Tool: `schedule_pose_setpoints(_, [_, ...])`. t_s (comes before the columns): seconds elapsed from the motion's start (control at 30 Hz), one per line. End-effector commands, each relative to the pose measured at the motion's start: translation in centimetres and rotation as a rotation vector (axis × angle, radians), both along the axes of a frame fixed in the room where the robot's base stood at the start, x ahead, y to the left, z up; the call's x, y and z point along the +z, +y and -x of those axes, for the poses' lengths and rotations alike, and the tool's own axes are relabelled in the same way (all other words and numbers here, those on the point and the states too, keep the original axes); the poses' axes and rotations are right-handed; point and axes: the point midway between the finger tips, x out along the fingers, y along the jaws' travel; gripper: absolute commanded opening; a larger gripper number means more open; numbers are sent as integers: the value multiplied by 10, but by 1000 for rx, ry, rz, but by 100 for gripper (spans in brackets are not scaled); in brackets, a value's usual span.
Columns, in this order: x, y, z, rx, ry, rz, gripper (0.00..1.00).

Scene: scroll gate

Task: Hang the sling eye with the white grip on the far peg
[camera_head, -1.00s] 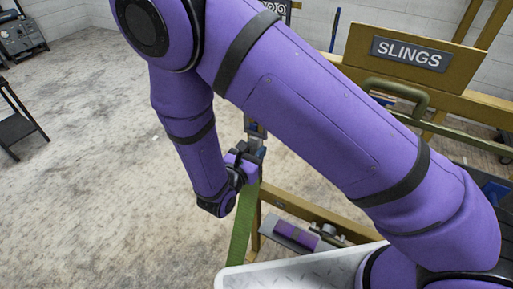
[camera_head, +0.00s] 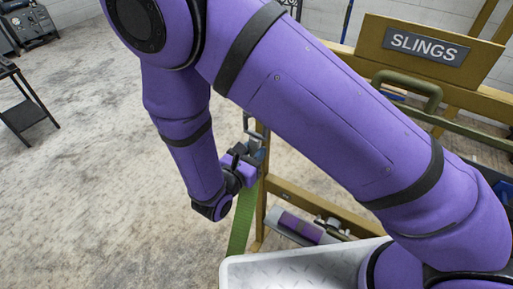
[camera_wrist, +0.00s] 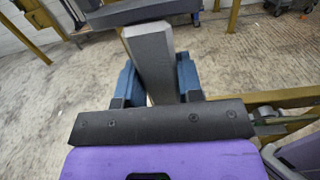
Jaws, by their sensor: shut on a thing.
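My gripper (camera_head: 256,146) is shut, low at the near end of the wooden frame, largely behind my own forearm and wrist in the head view. In the wrist view its blue fingers (camera_wrist: 157,85) close on both sides of a pale grey bar (camera_wrist: 153,52), which looks like the sling eye's grip; a dark crosspiece tops it. A green sling strap (camera_head: 243,222) hangs just below the gripper in the head view. A green bent bar (camera_head: 408,86) sticks out under the SLINGS sign (camera_head: 428,46). I cannot tell whether it is a peg; the far peg is not clearly visible.
A pale tray (camera_head: 290,268) stands at the bottom. The floor (camera_head: 90,180) on the left is open. A black stand (camera_head: 22,105) is at the far left.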

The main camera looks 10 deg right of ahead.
Motion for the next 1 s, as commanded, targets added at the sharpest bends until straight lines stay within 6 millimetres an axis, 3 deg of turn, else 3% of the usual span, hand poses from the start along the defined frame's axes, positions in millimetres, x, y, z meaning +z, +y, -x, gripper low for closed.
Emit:
schedule_pose_setpoints(0.67, [0, 7, 8, 0, -1, 1, 5])
schedule_pose_setpoints(1.0, [0, 20, 25, 1, -1, 1, 5])
